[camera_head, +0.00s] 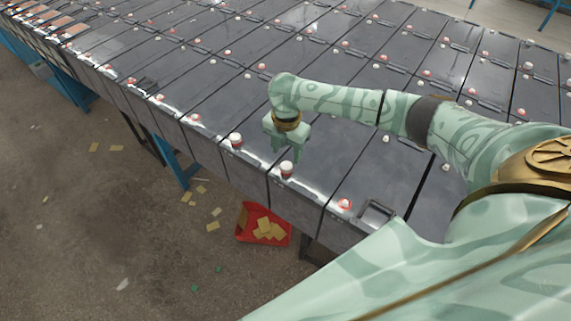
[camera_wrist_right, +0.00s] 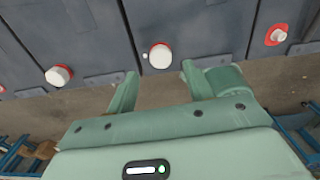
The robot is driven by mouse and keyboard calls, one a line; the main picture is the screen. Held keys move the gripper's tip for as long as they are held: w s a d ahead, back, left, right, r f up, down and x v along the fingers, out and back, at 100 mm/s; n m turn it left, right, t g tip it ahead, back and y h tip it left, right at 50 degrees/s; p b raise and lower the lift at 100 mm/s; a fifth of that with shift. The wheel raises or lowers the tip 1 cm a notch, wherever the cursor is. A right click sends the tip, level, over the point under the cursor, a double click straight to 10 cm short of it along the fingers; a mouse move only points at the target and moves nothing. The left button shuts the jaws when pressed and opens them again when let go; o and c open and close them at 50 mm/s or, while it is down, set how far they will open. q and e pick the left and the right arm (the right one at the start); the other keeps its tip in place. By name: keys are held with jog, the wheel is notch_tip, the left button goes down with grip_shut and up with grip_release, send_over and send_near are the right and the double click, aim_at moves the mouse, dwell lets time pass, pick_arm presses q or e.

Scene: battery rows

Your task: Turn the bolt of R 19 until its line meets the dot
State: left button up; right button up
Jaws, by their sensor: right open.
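A white-capped bolt with a red ring (camera_head: 286,169) stands at the near edge of a dark battery block. In the right wrist view, a white-capped bolt (camera_wrist_right: 160,56) lies just ahead of and between my fingertips, with a small pale dot close to its left. No line on its cap can be made out. My right gripper (camera_head: 286,154) is open, just above and beside the bolt; it also shows in the right wrist view (camera_wrist_right: 157,72), its fingers apart with nothing between them. I cannot read any R 19 label. My left gripper is not in view.
Similar bolts stand on both sides, one to the left (camera_head: 235,140) and one with a red surround to the right (camera_head: 345,203). A recessed handle (camera_head: 376,212) is beside the latter. A red bin (camera_head: 244,234) with yellowish pieces stands on the floor below.

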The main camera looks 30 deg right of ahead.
aim_at(286, 166)
notch_tip(286, 166, down, 5)
jog(key=shift+s+r+b, duration=0.1)
jog(key=shift+r+b, duration=0.1)
jog(key=shift+b, duration=0.25)
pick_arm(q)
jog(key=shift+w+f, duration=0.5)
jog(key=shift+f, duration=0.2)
pick_arm(e)
jog(key=shift+f, duration=0.4)
jog(key=shift+c, duration=0.3)
jog(key=c, duration=0.9)
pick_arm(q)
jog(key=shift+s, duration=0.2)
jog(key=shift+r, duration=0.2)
pick_arm(e)
jog(key=shift+r, duration=0.1)
